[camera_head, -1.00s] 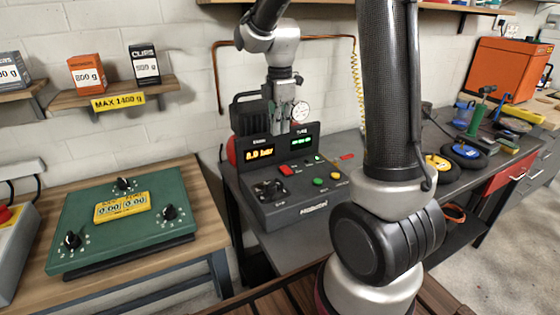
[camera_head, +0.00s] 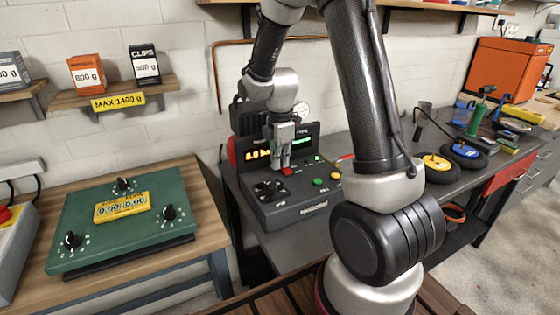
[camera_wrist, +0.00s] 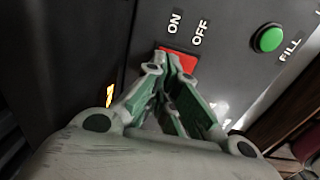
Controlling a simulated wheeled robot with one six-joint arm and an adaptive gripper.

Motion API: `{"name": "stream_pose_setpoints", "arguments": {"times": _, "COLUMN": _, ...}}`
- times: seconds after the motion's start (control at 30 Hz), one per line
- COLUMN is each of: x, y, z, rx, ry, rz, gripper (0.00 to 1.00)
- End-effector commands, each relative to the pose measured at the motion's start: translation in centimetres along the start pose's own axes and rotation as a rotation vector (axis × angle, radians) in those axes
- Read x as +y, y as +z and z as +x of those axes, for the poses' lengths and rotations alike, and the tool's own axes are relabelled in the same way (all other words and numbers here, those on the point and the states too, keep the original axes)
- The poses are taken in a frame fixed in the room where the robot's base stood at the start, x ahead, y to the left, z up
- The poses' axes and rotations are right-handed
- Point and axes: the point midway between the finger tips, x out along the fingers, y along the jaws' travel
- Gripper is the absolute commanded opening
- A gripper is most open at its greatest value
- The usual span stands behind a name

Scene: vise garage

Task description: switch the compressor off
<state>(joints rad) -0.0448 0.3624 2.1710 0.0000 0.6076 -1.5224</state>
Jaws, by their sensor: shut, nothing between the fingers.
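The compressor's dark control panel (camera_head: 300,208) stands on the grey bench. Its orange pressure display (camera_head: 257,154) and green display (camera_head: 303,143) are lit. A red rocker switch (camera_head: 287,171) sits on the panel; in the wrist view the switch (camera_wrist: 178,62) lies beside the labels ON and OFF, partly hidden by my fingers. My gripper (camera_head: 280,166) is shut and empty, pointing down at the red switch. In the wrist view the fingertips (camera_wrist: 168,66) overlap the switch; I cannot tell whether they touch it or which side is pressed.
A green button (camera_head: 319,182) sits to the right of the switch, labelled FILL in the wrist view (camera_wrist: 268,38). A black knob (camera_head: 268,188) is at the panel's left. A green box with dials (camera_head: 170,238) stands on the wooden table at left. Tools and yellow and blue discs lie at right.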

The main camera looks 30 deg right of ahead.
Motion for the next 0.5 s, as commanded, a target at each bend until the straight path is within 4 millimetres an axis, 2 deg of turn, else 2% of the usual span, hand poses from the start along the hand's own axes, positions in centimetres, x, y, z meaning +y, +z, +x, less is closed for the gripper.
{"name": "stream_pose_setpoints", "arguments": {"times": 0.17, "x": 0.15, "y": 0.00, "z": 0.74, "rx": 0.000, "ry": -0.002, "rz": 0.000, "gripper": 0.00}}
{"name": "stream_pose_setpoints", "arguments": {"times": 0.5, "x": -0.08, "y": 0.00, "z": 0.50, "rx": 0.000, "ry": -0.001, "rz": 0.000, "gripper": 0.00}}
